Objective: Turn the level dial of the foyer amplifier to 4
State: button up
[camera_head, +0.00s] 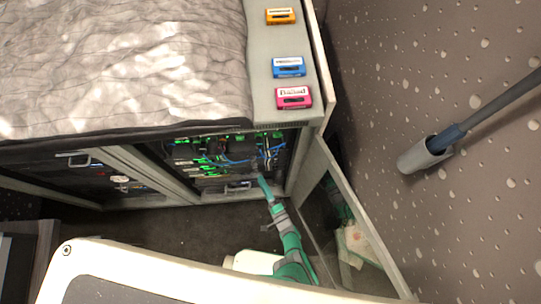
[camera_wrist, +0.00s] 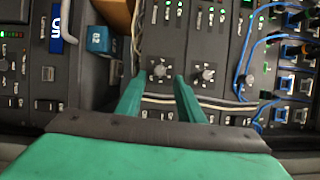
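My gripper (camera_wrist: 160,78) shows two green fingers, spread apart with no object clamped between them. In the head view my gripper (camera_head: 263,186) reaches into the open rack compartment. In the wrist view a small grey dial (camera_wrist: 160,71) sits on a dark panel, between the fingertips or just beyond them; I cannot tell whether they touch it. A second grey dial (camera_wrist: 207,74) is on the neighbouring panel, just right of the right finger. The labels and scale marks are too small to read, so I cannot tell which unit is the foyer amplifier or what either dial is set to.
Blue cables (camera_wrist: 245,55) hang over the panel of connectors at right. A pale cable runs below the dials. The open glass door (camera_head: 350,225) is right of my arm. Orange, blue and pink cassettes lie on top.

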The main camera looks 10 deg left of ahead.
jog(key=v, duration=0.7)
jog(key=shift+s, duration=0.25)
jog(key=shift+d, duration=0.1)
jog(key=shift+d, duration=0.1)
